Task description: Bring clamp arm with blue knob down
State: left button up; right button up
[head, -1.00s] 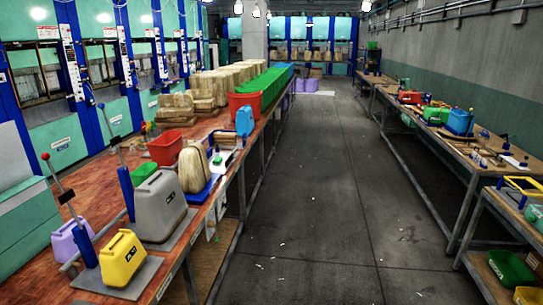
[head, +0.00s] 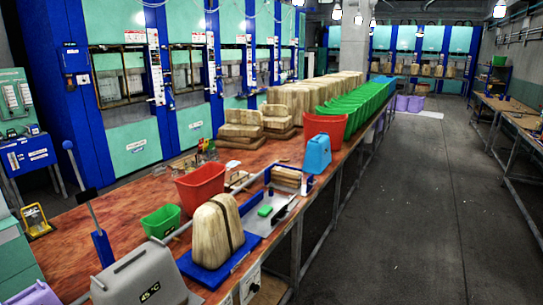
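A clamp lever with a blue knob (head: 67,145) stands raised and tilted at the left of the table. Its rod runs down to a blue bracket (head: 103,248). A grey jerrycan-shaped piece (head: 142,280) marked "45 °C" stands right beside the bracket, its lower part cut off by the frame's bottom edge. Neither of my grippers shows in the head view.
A wooden block with a dark strap (head: 213,232) sits on a blue base (head: 228,272). Behind are a green bin (head: 160,222), a red bin (head: 201,184) and a blue can (head: 317,153). A purple piece (head: 36,295) is at bottom left. The right aisle floor (head: 400,220) is clear.

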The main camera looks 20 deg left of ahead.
aim_at(85, 196)
jog(key=i+l+u, duration=0.1)
jog(key=i+u, duration=0.25)
jog(key=u, duration=0.15)
jog(key=i+l+u, duration=0.2)
jog(key=i+u, duration=0.3)
jog(key=i+l+u, duration=0.2)
jog(key=l+u, duration=0.15)
jog(key=u, duration=0.15)
jog(key=i+l+u, duration=0.2)
jog(key=l+u, duration=0.3)
jog(key=i+l+u, duration=0.15)
jog(key=l+u, duration=0.35)
jog(key=j, duration=0.1)
